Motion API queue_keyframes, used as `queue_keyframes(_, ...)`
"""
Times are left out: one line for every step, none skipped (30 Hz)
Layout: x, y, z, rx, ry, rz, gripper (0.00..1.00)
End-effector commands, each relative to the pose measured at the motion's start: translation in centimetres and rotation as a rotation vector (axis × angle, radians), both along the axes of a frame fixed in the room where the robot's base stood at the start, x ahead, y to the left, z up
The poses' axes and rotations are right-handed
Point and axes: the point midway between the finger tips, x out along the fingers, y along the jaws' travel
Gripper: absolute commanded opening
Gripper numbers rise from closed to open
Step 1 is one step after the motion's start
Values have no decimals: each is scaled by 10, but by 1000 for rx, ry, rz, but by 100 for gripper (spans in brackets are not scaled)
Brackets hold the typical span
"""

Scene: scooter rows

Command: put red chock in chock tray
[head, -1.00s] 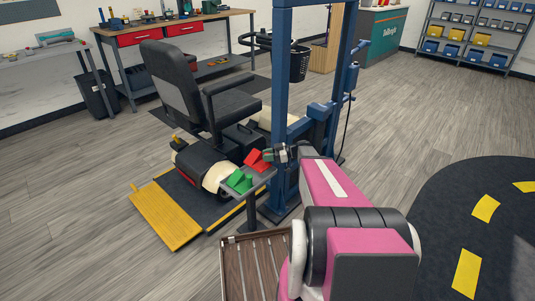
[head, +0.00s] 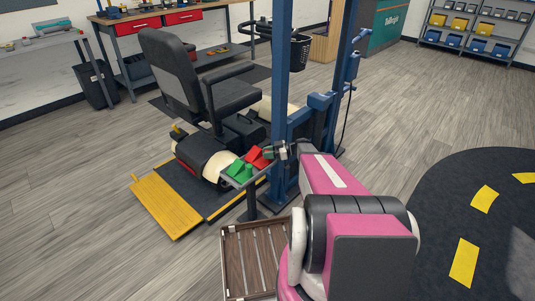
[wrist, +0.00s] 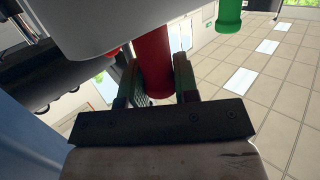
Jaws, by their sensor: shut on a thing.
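The red chock (head: 258,158) shows in the head view at the far end of a small grey stand (head: 236,189), beside the scooter. My gripper (head: 280,151) is at its right side. In the wrist view my gripper (wrist: 156,88) is shut on a red round part of the chock (wrist: 155,60). I cannot tell whether the chock still touches the stand. A green chock (head: 239,170) sits on the stand to its left; a green round part (wrist: 229,15) shows in the wrist view. An empty brown slatted tray (head: 228,262) lies in front, left of my arm.
A black scooter seat (head: 180,75) and a yellow ramp (head: 166,208) stand behind and left of the stand. A blue lift post (head: 281,90) rises close behind my gripper. Grey floor is free at left; a dark mat with yellow marks (head: 464,262) lies at right.

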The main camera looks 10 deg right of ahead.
Motion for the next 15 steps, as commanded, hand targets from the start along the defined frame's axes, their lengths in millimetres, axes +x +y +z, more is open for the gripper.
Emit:
queue_keyframes(0, 0, 0, 1, -1, 0, 0)
queue_keyframes(0, 0, -1, 1, 0, 0, 0)
queue_keyframes(0, 0, -1, 1, 0, 0, 0)
queue_keyframes(0, 0, -2, 1, 0, 0, 0)
queue_keyframes(0, 0, -2, 1, -1, 0, 0)
queue_keyframes(0, 0, -3, 1, 0, 0, 0)
queue_keyframes(0, 0, -3, 1, -1, 0, 0)
queue_keyframes(0, 0, -4, 1, -1, 0, 0)
queue_keyframes(0, 0, -4, 1, -1, 0, 0)
queue_keyframes(0, 0, -5, 1, -1, 0, 0)
queue_keyframes(0, 0, -5, 1, -1, 0, 0)
queue_keyframes(0, 0, -6, 1, -1, 0, 0)
queue_keyframes(0, 0, -7, 1, -1, 0, 0)
queue_keyframes(0, 0, -7, 1, -1, 0, 0)
queue_keyframes(0, 0, -8, 1, -1, 0, 0)
